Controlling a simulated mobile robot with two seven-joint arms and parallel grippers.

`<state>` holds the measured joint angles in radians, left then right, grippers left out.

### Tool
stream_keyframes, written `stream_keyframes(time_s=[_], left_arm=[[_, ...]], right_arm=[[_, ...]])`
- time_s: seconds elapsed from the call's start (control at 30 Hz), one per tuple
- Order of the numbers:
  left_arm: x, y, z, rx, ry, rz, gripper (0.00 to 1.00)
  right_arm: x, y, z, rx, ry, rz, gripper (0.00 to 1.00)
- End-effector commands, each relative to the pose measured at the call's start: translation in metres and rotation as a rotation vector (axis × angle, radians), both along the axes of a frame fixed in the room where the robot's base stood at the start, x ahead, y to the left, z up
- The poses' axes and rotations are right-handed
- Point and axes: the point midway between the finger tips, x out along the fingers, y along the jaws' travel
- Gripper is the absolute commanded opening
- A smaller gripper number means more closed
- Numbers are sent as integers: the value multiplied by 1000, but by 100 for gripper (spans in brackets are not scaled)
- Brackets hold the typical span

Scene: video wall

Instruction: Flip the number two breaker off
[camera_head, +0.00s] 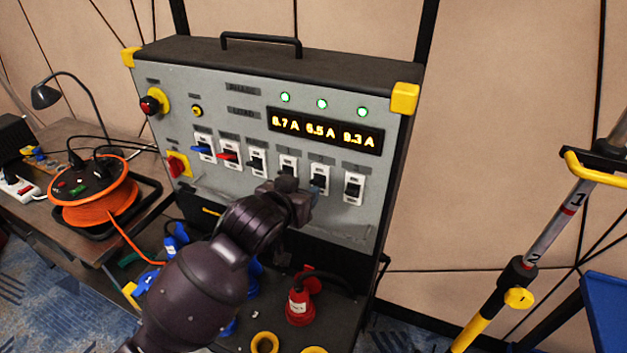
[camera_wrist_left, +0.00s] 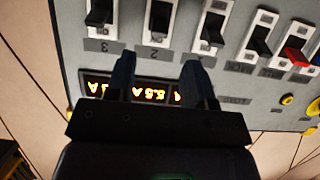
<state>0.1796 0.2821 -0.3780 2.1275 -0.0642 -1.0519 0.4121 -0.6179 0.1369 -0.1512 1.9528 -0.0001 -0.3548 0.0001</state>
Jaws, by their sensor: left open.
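The number two breaker (camera_head: 320,170) is a white-framed switch with a dark lever, second from the right in the row on the grey panel. In the left wrist view (camera_wrist_left: 159,18) it stands above a label reading 2, with the picture upside down. My left gripper (camera_wrist_left: 158,78) is open and empty. Its two dark fingers point at the panel, one on each side of the number two column. In the head view the gripper (camera_head: 300,195) partly hides the lower part of the breaker. I cannot tell whether a finger touches the panel.
Number one (camera_head: 288,166) and number three (camera_head: 353,188) breakers flank it closely. The lit display (camera_head: 325,128) reads 8.7, 6.5 and 9.3 A, under three green lights. Below are a red plug (camera_head: 300,306) and blue connectors. An orange cable reel (camera_head: 95,195) stands left.

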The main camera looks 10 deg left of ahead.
Motion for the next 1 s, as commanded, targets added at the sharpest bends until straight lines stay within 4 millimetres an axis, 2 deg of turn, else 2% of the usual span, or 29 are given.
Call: stream_keyframes(time_s=[0.2,0.5,0.93,0.97,1.0], left_arm=[[32,-7,-13,1,1,0,49],[62,-13,-26,0,0,-1,49],[68,-14,-29,0,0,-1,49],[68,-14,-29,0,0,-1,47],[68,-14,-29,0,0,-1,41]], right_arm=[[1,0,5,-2,-4,1,43],[1,-1,7,-3,-5,3,43],[0,-1,7,-4,-2,2,43],[0,-2,6,-4,-2,2,43],[0,-2,6,-4,-1,1,43]])
